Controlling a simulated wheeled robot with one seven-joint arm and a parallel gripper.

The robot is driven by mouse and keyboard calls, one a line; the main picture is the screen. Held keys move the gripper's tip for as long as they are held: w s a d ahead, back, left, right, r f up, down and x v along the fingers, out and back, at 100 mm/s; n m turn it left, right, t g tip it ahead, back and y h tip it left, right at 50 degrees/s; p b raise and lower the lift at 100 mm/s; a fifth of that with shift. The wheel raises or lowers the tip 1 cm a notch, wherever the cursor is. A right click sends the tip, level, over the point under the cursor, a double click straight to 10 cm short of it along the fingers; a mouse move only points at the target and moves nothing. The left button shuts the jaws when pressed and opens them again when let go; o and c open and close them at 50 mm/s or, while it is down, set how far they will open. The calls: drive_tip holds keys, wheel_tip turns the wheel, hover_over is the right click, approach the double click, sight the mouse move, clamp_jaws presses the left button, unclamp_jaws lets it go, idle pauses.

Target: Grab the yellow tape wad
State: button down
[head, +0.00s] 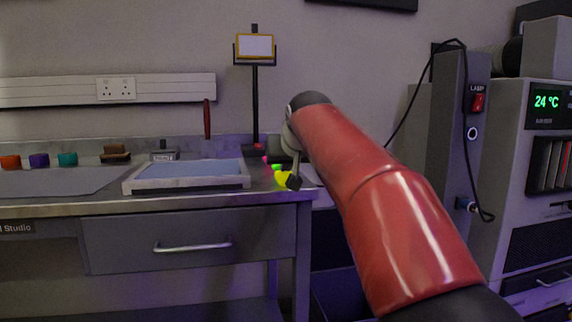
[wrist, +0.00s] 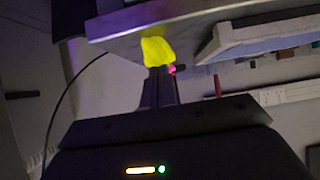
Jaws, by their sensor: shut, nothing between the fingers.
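The yellow tape wad (head: 281,179) is a small bright lump at the right end of the workbench, partly hidden by my gripper in the head view. My gripper (head: 294,182) is beside its right side there. In the wrist view the wad (wrist: 157,50) shows just beyond the tips of my gripper (wrist: 160,72). The fingers are together and hold nothing. I cannot tell whether they touch the wad.
A pink item (head: 265,159) and a green item (head: 277,167) are close to the wad. A shallow tray (head: 187,187) stands left of it on the workbench (head: 90,208). A black stand (head: 255,110) rises behind. A grey cabinet (head: 455,150) is at right.

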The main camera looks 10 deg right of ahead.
drive_tip(key=shift+w+f, duration=0.1)
drive_tip(key=shift+f, duration=0.15)
drive_tip(key=shift+w+r+p, duration=0.1)
drive_tip(key=shift+r+p, duration=0.7)
drive_tip(key=shift+p, duration=0.15)
drive_tip(key=shift+f, duration=0.1)
drive_tip(key=s+b, duration=0.2)
drive_tip(key=s, duration=1)
drive_tip(key=shift+s, duration=0.1)
drive_tip(key=s+f+g, duration=0.2)
drive_tip(key=s+f, duration=1)
drive_tip(key=f, duration=0.3)
drive_tip(key=s+f+g, duration=0.3)
drive_tip(key=s+f, duration=0.9)
drive_tip(key=f, duration=0.3)
drive_tip(key=shift+f+g, duration=0.3)
